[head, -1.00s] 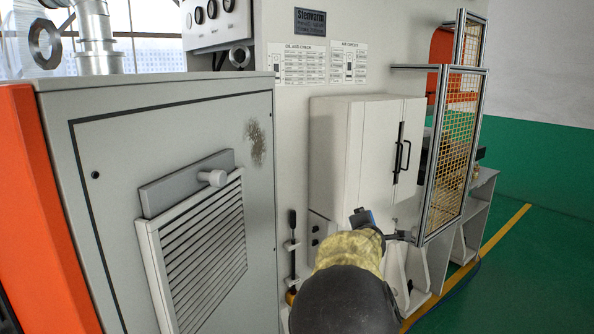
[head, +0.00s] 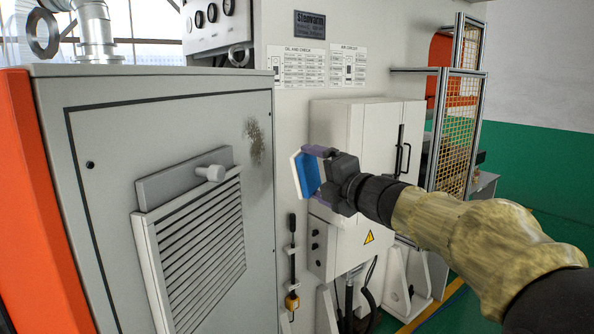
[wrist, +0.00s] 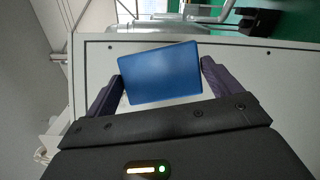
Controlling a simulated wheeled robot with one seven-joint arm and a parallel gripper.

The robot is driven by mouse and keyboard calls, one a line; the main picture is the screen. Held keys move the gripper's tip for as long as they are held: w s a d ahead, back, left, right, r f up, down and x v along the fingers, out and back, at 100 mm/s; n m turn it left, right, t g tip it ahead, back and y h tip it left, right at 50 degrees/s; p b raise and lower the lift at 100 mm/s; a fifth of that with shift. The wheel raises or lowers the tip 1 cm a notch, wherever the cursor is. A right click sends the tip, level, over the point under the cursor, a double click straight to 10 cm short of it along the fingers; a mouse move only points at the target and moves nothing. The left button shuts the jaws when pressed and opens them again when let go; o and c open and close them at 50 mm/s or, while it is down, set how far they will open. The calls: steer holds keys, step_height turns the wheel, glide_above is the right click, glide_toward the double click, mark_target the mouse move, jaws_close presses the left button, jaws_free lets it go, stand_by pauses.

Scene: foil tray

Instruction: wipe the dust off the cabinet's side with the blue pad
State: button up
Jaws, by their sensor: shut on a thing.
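The blue pad (head: 308,175) is held in my gripper (head: 322,168), its pale face turned left toward the cabinet. In the wrist view the pad (wrist: 161,74) sits between the two purple fingers of my gripper (wrist: 160,85). The gripper is shut on the pad's sides. The grey cabinet (head: 90,210) stands at the left. A brownish-grey dust patch (head: 255,142) marks its side near the upper right edge. The pad is right of and a little below the patch in the head view, and appears apart from the panel.
A louvred vent (head: 200,255) and a grey bar with a knob (head: 209,173) stick out from the cabinet side, left of the dust. A white box with dark handles (head: 385,135) is behind my arm. A mesh guard (head: 458,140) stands at the right.

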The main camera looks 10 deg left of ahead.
mark_target(295, 165)
steer(key=s+a+r+g+y, duration=0.1)
steer(key=s, duration=0.1)
steer(key=s+a+r+n+y, duration=0.1)
steer(key=s, duration=0.1)
steer(key=s+a+r+n+g+y, duration=0.1)
steer(key=s, duration=0.2)
steer(key=shift+r+g, duration=0.3)
steer(key=shift+r, duration=0.05)
steer(key=shift+w, duration=0.1)
steer(key=shift+a, duration=0.1)
steer(key=shift+w+a, duration=0.25)
steer(key=shift+a, duration=1.2)
steer(key=shift+w+a, duration=0.2)
steer(key=shift+a, duration=1.2)
steer(key=shift+w+a, duration=0.1)
steer(key=shift+a, duration=0.75)
steer(key=shift+w+d+p, duration=0.2)
steer(key=shift+w+p, duration=0.25)
steer(key=shift+w, duration=0.55)
steer(key=shift+w+d+p, duration=0.2)
steer(key=shift+w+p, duration=0.2)
steer(key=shift+w, duration=0.55)
